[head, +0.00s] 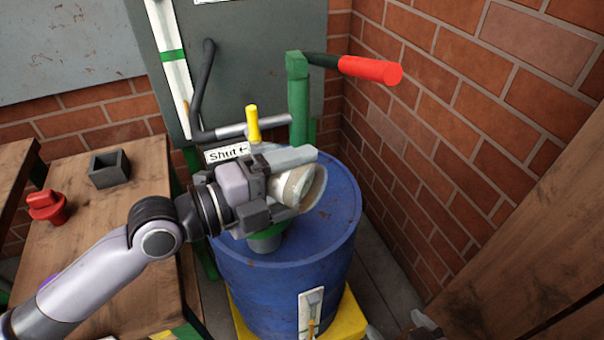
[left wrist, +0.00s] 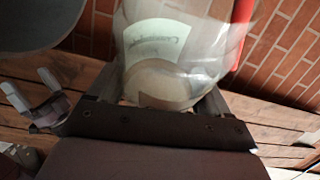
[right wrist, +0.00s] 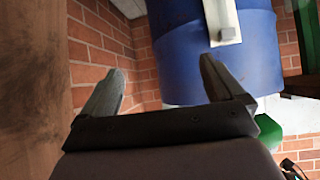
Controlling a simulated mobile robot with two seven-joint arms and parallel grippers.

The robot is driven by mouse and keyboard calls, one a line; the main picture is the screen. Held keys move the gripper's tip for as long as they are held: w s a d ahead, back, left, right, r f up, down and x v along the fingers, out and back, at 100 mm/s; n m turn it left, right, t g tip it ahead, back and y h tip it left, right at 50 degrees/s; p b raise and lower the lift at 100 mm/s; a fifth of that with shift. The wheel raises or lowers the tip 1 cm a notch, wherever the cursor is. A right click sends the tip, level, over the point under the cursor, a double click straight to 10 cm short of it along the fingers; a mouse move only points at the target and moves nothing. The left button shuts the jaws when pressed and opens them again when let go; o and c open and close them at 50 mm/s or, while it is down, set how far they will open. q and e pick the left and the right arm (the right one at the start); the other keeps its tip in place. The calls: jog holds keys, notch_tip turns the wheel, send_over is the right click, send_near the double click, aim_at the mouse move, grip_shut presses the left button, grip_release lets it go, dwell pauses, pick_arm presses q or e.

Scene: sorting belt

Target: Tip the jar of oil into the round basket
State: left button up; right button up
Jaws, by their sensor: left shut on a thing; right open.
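My left gripper (head: 288,187) is shut on the jar of oil (head: 314,187), a clear glass jar with a pale label. It holds the jar tilted above the top of a blue drum (head: 285,285). The jar also shows between the fingers in the left wrist view (left wrist: 175,45); I cannot tell how much oil is in it. Below the gripper, a round grey and green funnel-like piece (head: 267,243) sits on the drum, partly hidden. I cannot make out a round basket. My right gripper (right wrist: 163,68) is open and empty, in front of the drum.
A yellow-handled lever (head: 252,122) is close behind my left gripper. A wooden table (head: 95,225) at left carries a grey box (head: 109,168) and a red piece (head: 46,207). A brick wall bounds the right.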

pick_arm(q)
jog(key=m+p, duration=0.1)
jog(key=m+y+p, duration=0.1)
jog(key=p, duration=0.1)
jog(key=shift+a+r, duration=0.1)
jog(key=shift+r, duration=0.3)
jog(key=shift+m+p, duration=0.5)
jog(key=shift+p, duration=0.2)
jog(key=m+y+p, duration=0.1)
jog(key=w+a+m+y+p, duration=0.1)
jog(key=m+p, duration=0.1)
jog(key=shift+r+t, duration=0.15)
jog(key=shift+t, duration=0.15)
jog(key=shift+w+a+f+m+t+y, duration=0.3)
jog(key=shift+w+a+m+y, duration=0.4)
jog(key=shift+m, duration=0.4)
jog(key=shift+w+a+f+m+t+y+p, duration=0.15)
jog(key=shift+w+a+m+t+y+p, duration=0.3)
jog(key=shift+a+m+y+p, duration=0.25)
jog(key=w+a+m, duration=0.1)
jog(key=a+f+m+t+y, duration=0.1)
jog(key=w+m+p, duration=0.1)
jog(key=shift+w+a+f+m+t+y, duration=0.3)
jog(key=shift+a+m+t+y, duration=0.05)
jog(key=shift+a+m+y, duration=0.05)
